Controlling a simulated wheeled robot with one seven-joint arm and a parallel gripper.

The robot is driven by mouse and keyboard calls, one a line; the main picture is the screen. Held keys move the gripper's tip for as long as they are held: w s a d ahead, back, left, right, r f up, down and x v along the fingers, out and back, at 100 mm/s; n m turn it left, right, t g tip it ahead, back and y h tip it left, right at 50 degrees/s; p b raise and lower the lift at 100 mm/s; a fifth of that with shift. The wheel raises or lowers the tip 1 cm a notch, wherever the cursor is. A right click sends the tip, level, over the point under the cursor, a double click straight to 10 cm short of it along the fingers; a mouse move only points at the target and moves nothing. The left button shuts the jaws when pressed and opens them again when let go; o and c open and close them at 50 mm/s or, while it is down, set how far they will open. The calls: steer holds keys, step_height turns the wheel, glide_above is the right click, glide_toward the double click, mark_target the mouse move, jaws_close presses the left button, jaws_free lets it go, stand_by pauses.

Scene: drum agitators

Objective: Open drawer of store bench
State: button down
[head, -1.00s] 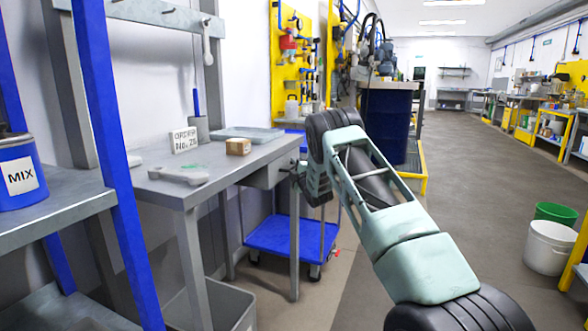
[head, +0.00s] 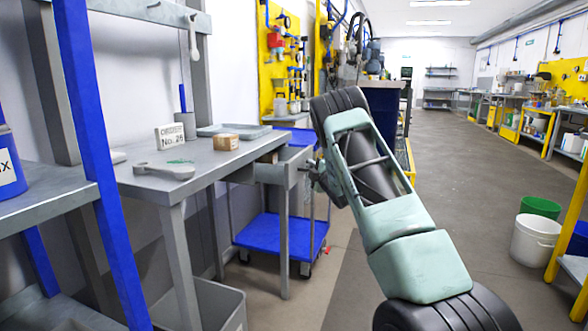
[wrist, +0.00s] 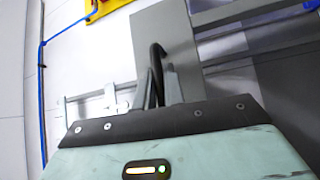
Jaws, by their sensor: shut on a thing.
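The grey store bench (head: 190,182) stands at the left in the head view. Its drawer (head: 270,172) sticks out partway from under the right end of the top, and part of its open inside shows. My gripper (head: 313,172) is at the drawer front, partly hidden behind my own arm. In the wrist view my gripper (wrist: 157,90) is shut on the dark drawer handle (wrist: 157,55), in front of a grey panel, the drawer front (wrist: 170,30).
A wooden block (head: 226,142), a sign (head: 170,136) and a grey wrench-like tool (head: 165,171) lie on the bench. A blue trolley (head: 280,236) stands below and behind the drawer. A grey bin (head: 205,305) is under the bench.

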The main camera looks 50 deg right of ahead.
steer(key=s+d+b, duration=0.2)
steer(key=s+d, duration=0.3)
steer(key=s, duration=0.8)
steer(key=shift+d+b, duration=0.2)
steer(key=shift+b, duration=0.15)
steer(key=shift+s+f, duration=0.1)
steer(key=c, duration=1.5)
jaws_free()
steer(key=v, duration=1.7)
steer(key=shift+s+p, duration=0.2)
steer(key=shift+p, duration=0.25)
steer(key=shift+a, duration=0.1)
